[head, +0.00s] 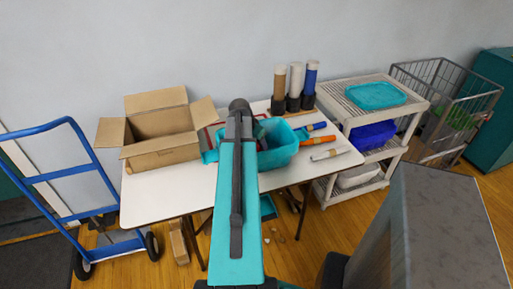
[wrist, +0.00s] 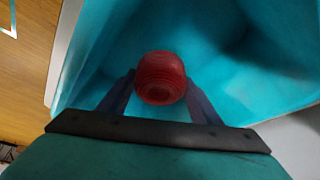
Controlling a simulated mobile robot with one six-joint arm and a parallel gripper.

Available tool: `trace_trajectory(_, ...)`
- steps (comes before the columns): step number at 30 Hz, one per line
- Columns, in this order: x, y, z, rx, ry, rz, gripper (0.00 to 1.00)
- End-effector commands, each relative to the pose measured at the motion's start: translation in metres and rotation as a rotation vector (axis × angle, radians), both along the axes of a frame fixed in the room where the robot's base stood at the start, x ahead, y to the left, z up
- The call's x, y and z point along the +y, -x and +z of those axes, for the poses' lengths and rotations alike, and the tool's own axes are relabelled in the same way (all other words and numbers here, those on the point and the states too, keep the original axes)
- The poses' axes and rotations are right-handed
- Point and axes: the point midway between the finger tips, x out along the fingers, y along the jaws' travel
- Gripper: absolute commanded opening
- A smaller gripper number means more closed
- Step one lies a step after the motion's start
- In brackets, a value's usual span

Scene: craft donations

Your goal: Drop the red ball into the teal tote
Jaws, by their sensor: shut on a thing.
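The red ball (wrist: 160,78) is between the two fingers of my gripper (wrist: 160,88) in the wrist view. My gripper is shut on it. Behind the ball the teal tote's inside (wrist: 100,60) fills most of the wrist view, so the ball is over or within the tote's opening; its exact height cannot be told. In the head view the teal tote (head: 279,153) stands on the white table, partly hidden by my arm. The ball and fingertips are hidden in the head view.
An open cardboard box (head: 160,150) stands left of the tote on the white table (head: 160,195). Several capped tubes stand behind the tote, and others lie to its right. A white shelf cart (head: 338,112) stands right, a blue hand truck (head: 60,175) left.

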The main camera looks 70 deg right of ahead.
Motion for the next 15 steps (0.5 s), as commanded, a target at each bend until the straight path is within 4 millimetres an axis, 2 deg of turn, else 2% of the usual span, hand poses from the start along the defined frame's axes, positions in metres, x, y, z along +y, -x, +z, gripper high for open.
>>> trace_trajectory(7,0.0,0.0,-0.019,0.0,0.0,0.001,0.32)
trace_trajectory(15,0.0,0.0,-0.021,0.0,0.0,0.0,0.32)
